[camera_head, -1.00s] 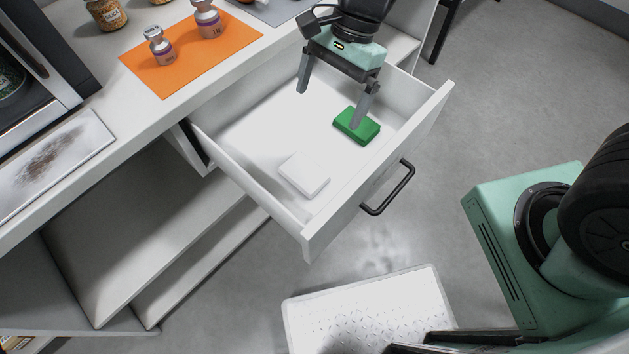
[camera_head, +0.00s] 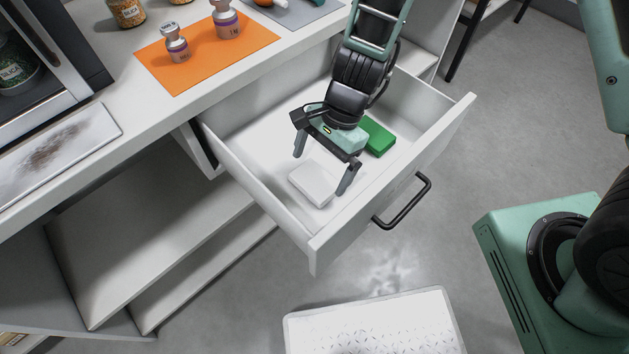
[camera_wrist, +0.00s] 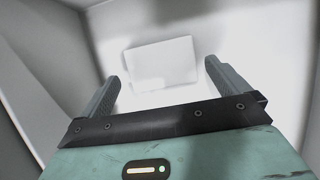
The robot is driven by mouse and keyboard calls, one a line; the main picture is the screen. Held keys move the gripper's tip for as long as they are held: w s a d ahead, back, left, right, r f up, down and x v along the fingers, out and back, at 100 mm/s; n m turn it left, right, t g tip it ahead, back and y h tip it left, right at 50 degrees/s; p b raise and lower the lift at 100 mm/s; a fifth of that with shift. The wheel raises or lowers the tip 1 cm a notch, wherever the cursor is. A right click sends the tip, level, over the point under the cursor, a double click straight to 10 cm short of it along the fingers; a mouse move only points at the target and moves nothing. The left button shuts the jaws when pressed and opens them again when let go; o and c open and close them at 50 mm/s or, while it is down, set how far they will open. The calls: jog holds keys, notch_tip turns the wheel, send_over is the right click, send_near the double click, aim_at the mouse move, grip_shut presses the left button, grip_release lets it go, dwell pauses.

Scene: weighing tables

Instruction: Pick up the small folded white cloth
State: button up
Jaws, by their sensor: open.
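The small folded white cloth (camera_head: 312,183) lies flat in the open drawer, near its front. It looks like a pale rectangular block, and it also shows in the wrist view (camera_wrist: 163,62), ahead of and between the fingers. My gripper (camera_head: 322,175) is open and empty, reaching down into the drawer. In the head view its fingers stand on either side of the cloth, the right one overlapping the cloth's edge. In the wrist view the fingertips (camera_wrist: 165,68) are apart and span wider than the cloth. I cannot tell the height left between fingertips and cloth.
The white drawer (camera_head: 385,195) has walls around the cloth and a black handle (camera_head: 403,202) in front. A green block (camera_head: 378,138) lies behind my gripper. Metal weights (camera_head: 226,20) stand on an orange mat (camera_head: 190,67) on the counter. A white step (camera_head: 370,320) is on the floor.

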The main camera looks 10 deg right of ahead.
aim_at(317, 178)
jog(key=shift+x, duration=1.45)
jog(key=c, duration=0.7)
notch_tip(317, 178, up, 10)
jog(key=p, duration=0.2)
jog(key=shift+o, duration=0.9)
jog(key=shift+c, duration=0.5)
